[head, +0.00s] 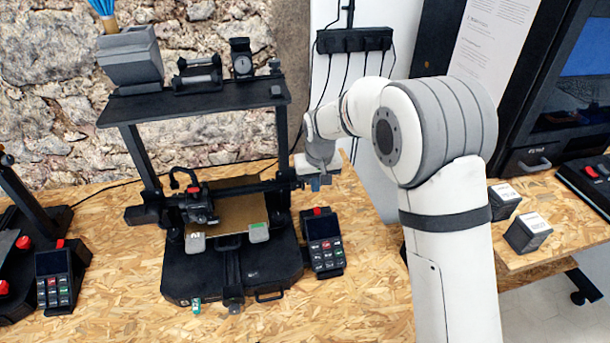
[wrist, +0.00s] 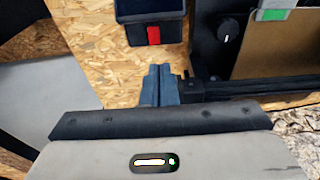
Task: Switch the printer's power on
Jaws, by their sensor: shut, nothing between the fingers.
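The printer (head: 235,265) is a black open-frame machine on a chipboard bench, with a tan bed. Its control box (head: 323,245), with a dark screen and a keypad, stands at its right side. A red switch (head: 317,211) sits on the box's back edge. It also shows in the wrist view (wrist: 153,35), where its on or off position cannot be told. My gripper (head: 319,186) is shut and empty, just behind and above the box. In the wrist view the closed blue-grey fingertips (wrist: 160,68) point towards the switch, apart from it.
The printer's upright and crossbar (wrist: 250,88) are close beside my fingers. A second control box (head: 54,280) belongs to another machine at the left. A power strip (head: 354,40) with cables hangs behind. Bench in front of the box is clear.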

